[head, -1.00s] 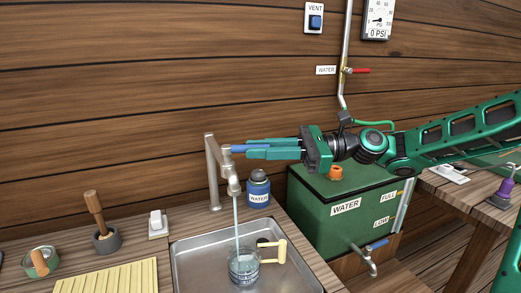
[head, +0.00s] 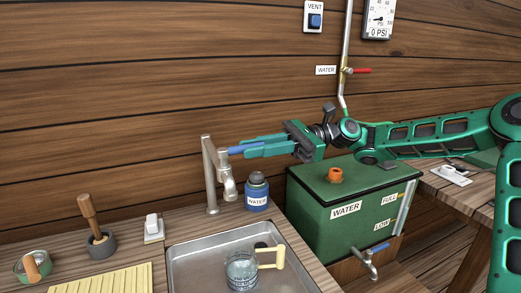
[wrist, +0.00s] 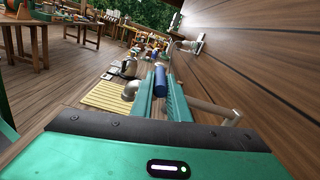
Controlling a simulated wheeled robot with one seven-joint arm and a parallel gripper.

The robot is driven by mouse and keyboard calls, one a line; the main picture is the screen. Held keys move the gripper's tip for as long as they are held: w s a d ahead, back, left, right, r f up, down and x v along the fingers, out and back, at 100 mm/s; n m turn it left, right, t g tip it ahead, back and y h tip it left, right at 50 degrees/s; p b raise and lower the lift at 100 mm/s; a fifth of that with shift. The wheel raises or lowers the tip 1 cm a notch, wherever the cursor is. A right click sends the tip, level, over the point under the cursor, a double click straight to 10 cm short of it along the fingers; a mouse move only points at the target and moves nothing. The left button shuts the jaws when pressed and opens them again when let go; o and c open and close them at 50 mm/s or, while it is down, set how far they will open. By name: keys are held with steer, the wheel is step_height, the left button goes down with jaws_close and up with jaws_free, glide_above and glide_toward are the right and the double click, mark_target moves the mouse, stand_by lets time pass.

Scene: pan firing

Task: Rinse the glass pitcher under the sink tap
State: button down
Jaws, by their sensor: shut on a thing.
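The glass pitcher (head: 241,272), with a cream handle on its right, stands upright in the metal sink, below the tap spout. Grey markings show on its glass. The grey tap (head: 211,180) rises behind the sink, and no water stream shows from its spout. My gripper (head: 240,150) is shut on the tap's blue lever, above the spout. In the wrist view the blue lever (wrist: 161,82) lies between the two green fingers. How much water is in the pitcher I cannot tell.
The sink (head: 190,272) is set in a wooden counter. A blue WATER bottle (head: 257,195) stands right of the tap. A green WATER tank (head: 330,213) stands farther right, under my arm. A mortar with pestle (head: 101,245) and a yellow ribbed mat (head: 105,280) lie left.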

steer(key=shift+w+r, duration=0.2)
steer(key=shift+w, duration=0.05)
steer(key=c, duration=1.8)
jaws_free()
steer(key=shift+d, duration=0.1)
steer(key=shift+o, duration=0.4)
steer(key=shift+f, duration=0.1)
steer(key=shift+s, duration=0.1)
steer(key=v, duration=1)
steer(key=shift+w+d, duration=0.2)
steer(key=shift+d, duration=0.15)
steer(key=shift+f, duration=0.1)
